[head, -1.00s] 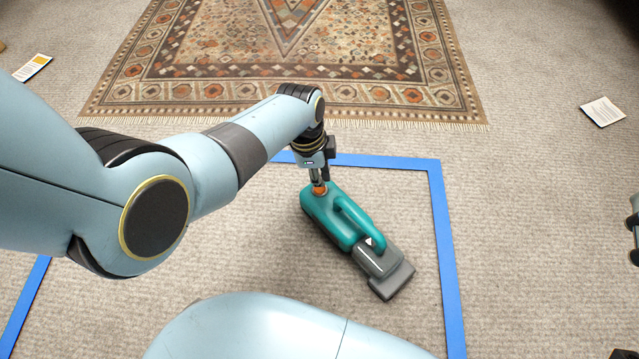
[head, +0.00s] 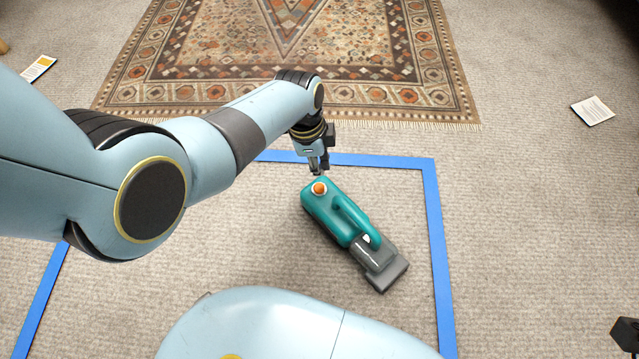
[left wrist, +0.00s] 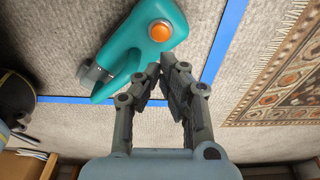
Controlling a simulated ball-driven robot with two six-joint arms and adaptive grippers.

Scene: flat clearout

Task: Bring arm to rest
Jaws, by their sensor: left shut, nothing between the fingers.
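My left gripper (head: 319,168) is shut and empty. It hangs just behind the far end of a teal and grey handheld vacuum (head: 335,218), which lies on the carpet. The vacuum has an orange button at its far end and a grey nozzle toward the near right. In the left wrist view, the left gripper's fingertips (left wrist: 163,68) meet close to the vacuum (left wrist: 140,45), with no contact that I can make out. At the right edge of the head view, a dark part (head: 625,333) may belong to my right arm; no right gripper fingers can be made out.
Blue tape (head: 440,250) outlines an area on the carpet around the vacuum. A patterned rug (head: 290,60) lies beyond it. A white card (head: 593,111) lies at the right, and another card (head: 38,69) lies at the far left.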

